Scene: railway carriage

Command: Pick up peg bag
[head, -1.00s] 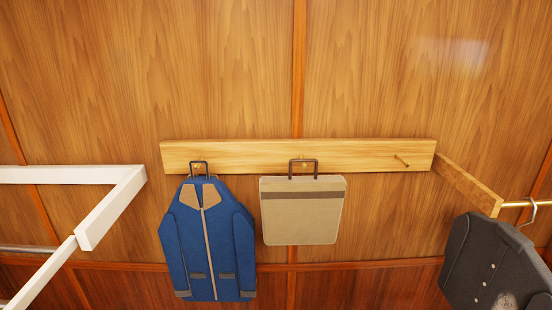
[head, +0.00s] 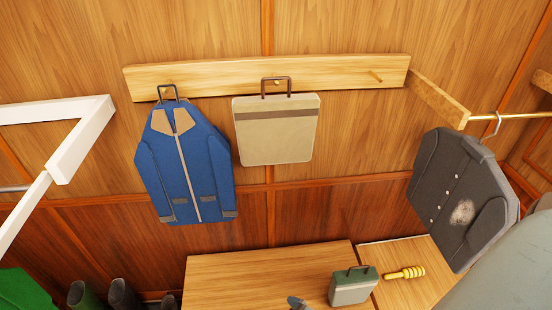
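The peg bag (head: 276,138) is a flat beige bag with a brown stripe and a dark handle. It hangs by its handle on the middle peg of a wooden peg rail (head: 230,78) on the panelled wall. A blue jacket (head: 188,168) hangs on the rail's left peg. The right peg (head: 375,76) is bare. Neither of my grippers shows in the head view.
A dark grey jacket (head: 458,185) hangs from a brass rod at right. Boots (head: 122,296) stand at lower left. A white frame (head: 80,135) juts in at left.

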